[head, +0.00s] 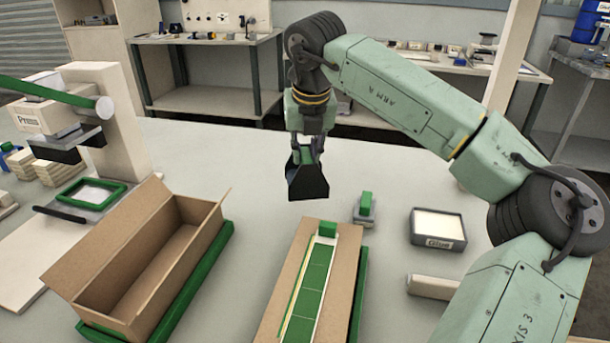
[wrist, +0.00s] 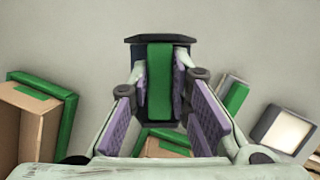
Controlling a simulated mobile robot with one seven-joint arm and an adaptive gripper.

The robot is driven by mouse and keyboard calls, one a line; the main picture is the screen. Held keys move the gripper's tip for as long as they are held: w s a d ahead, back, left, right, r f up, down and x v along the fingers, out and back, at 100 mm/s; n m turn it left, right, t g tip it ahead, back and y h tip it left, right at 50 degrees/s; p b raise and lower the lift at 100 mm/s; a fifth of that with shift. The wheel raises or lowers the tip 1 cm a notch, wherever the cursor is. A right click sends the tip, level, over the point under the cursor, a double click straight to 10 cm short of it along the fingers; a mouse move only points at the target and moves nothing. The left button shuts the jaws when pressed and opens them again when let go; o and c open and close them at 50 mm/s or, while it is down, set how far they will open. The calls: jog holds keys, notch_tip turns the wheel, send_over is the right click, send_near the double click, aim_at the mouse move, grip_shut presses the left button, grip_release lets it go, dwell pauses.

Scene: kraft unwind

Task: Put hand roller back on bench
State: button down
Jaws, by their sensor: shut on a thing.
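My gripper (head: 306,155) is shut on the hand roller (head: 308,184), a dark wide-ended tool, and holds it above the bench (head: 400,185). In the wrist view the purple finger pads (wrist: 162,88) close on the roller's green handle (wrist: 158,80), with its dark body (wrist: 180,41) beyond. The tool hangs over the middle of the grey bench, behind the long cardboard piece (head: 268,305) with green panels. It looks apart from the bench, but the exact gap is hard to tell. Part of the roller is hidden by the fingers.
An open cardboard box (head: 75,272) sits in a green tray at the left, near the press (head: 50,115). A small grey stand with a green block (head: 365,205), a glue tray (head: 438,243) and a pale block (head: 432,288) lie to the right.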

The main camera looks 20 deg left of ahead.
jog(key=shift+f+p, duration=0.45)
jog(key=shift+f, duration=1.9)
jog(key=shift+s+f+b, duration=0.1)
jog(key=shift+f+b, duration=0.2)
jog(key=shift+b, duration=0.15)
jog(key=shift+f, duration=0.1)
jog(key=shift+s+f+b, duration=0.1)
jog(key=shift+f+b, duration=0.1)
jog(key=shift+b, duration=0.15)
jog(key=c, duration=1.9)
grip_release()
jog(key=shift+c, duration=0.2)
jog(key=shift+o, duration=1.2)
jog(key=shift+w+f, duration=0.2)
jog(key=shift+o, duration=1.1)
jog(key=shift+s+r, duration=0.1)
jog(key=shift+r, duration=0.1)
